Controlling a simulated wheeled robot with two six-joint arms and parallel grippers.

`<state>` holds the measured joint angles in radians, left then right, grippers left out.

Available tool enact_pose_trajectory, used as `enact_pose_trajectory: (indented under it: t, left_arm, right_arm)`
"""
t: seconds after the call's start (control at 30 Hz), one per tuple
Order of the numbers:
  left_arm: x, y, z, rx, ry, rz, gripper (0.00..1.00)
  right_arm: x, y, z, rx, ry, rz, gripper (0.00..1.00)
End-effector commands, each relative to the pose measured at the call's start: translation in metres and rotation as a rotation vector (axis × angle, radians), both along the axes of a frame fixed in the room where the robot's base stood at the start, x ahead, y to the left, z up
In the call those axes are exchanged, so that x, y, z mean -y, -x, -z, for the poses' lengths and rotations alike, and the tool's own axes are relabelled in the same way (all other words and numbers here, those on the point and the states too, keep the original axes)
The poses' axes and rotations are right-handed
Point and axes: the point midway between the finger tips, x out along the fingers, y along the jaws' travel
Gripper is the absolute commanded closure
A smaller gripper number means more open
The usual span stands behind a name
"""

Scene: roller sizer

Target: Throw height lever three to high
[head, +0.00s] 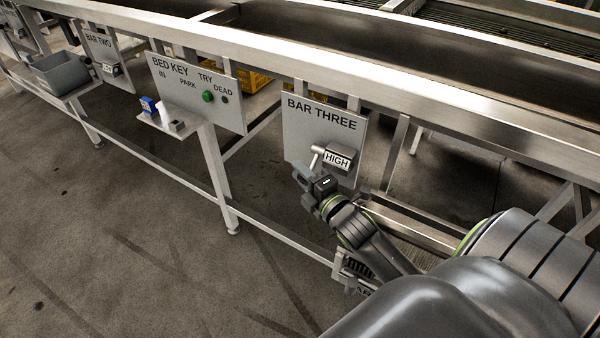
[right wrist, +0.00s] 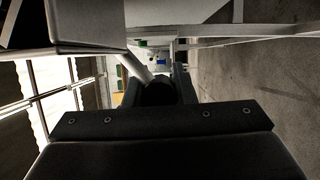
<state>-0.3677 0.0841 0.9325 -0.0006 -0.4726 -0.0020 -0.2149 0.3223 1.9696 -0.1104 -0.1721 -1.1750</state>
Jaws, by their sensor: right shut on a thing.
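The BAR THREE panel (head: 308,118) is a grey plate hung below the steel rail in the head view. On it is a dark block with a white HIGH label (head: 337,161). The lever (head: 317,155), a light metal rod, comes out at the block's left side. My right gripper (head: 304,174) is at the lever's lower end, just below and left of the label, and is shut on it. In the right wrist view the lever rod (right wrist: 139,66) runs down to a dark knob (right wrist: 158,92) between the fingers. My left gripper is in neither view.
The BED KEY panel (head: 196,92), with a green button (head: 208,96) and a small shelf, hangs to the left. Farther left are the BAR TWO panel (head: 99,46) and a grey bin (head: 60,73). A lower steel rail (head: 180,178) runs under the panels. The floor in front is clear.

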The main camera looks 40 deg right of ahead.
Motion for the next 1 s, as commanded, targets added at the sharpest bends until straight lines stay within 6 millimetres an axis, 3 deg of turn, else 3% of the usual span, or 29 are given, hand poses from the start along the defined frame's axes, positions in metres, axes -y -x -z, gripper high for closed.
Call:
enact_pose_trajectory:
  t: [0.07, 0.1, 0.23, 0.63, 0.93, 1.0]
  left_arm:
    - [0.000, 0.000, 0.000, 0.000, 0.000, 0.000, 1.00]
    - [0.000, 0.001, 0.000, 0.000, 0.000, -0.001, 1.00]
    - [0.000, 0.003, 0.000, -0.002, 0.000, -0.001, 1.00]
    - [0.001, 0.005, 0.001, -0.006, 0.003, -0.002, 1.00]
    - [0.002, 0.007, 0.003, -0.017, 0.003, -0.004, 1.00]
    - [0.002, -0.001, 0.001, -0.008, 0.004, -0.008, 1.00]
  right_arm:
    - [0.002, 0.001, 0.004, -0.011, 0.002, 0.003, 1.00]
    - [0.002, 0.001, 0.004, -0.011, 0.002, 0.003, 0.73]
    - [0.001, 0.000, 0.003, -0.008, 0.002, 0.002, 0.56]
    - [0.001, 0.006, 0.002, -0.004, 0.002, 0.001, 0.55]
    - [0.001, 0.057, 0.003, -0.006, 0.003, 0.002, 0.55]
    - [0.001, 0.068, 0.005, -0.005, 0.004, 0.001, 0.55]
